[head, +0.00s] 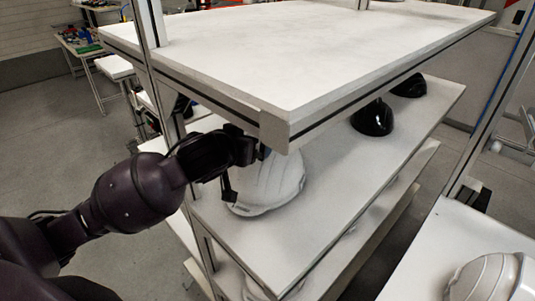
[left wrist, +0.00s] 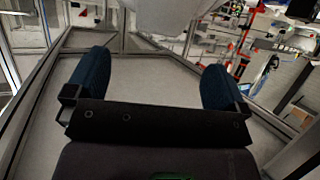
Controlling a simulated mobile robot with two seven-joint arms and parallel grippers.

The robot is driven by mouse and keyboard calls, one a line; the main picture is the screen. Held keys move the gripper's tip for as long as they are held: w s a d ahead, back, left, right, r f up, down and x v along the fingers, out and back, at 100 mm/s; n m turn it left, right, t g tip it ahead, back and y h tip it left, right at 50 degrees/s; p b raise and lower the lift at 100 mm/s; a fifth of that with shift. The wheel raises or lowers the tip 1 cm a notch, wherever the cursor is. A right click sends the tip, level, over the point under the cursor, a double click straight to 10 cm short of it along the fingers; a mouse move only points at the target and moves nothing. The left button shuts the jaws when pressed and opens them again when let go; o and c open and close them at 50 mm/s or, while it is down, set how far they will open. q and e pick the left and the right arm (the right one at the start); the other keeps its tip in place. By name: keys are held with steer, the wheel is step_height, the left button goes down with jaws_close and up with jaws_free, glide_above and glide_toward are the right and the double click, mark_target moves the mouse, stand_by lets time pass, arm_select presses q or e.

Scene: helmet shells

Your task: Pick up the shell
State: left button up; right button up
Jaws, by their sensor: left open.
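A white helmet shell (head: 268,186) sits on the middle shelf (head: 340,185), near its left end, under the overhanging top shelf. My left gripper (head: 244,168) is open at the left side of this shell, and its fingers partly cover the shell. The head view does not show clearly whether they touch it. In the left wrist view the two blue fingertips of the left gripper (left wrist: 155,72) are wide apart with nothing between them. A pale rounded surface (left wrist: 170,10), probably the shell, shows beyond them at the top edge. My right gripper is not in view.
The top shelf (head: 310,50) hangs close above my left gripper. A frame post (head: 150,25) stands beside the arm. Two black shells (head: 372,118) (head: 410,86) sit farther along the middle shelf. Another white shell (head: 493,277) is at the lower right. Clear shelf lies right of the white shell.

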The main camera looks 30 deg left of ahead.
arm_select(q)
steer(key=shift+p+x, duration=0.6)
steer(key=shift+x, duration=3.25)
steer(key=shift+d+r, duration=0.1)
steer(key=c, duration=1.1)
steer(key=shift+s+f, duration=0.1)
steer(key=shift+f, duration=0.1)
steer(key=c, duration=0.7)
steer(key=shift+r, duration=0.1)
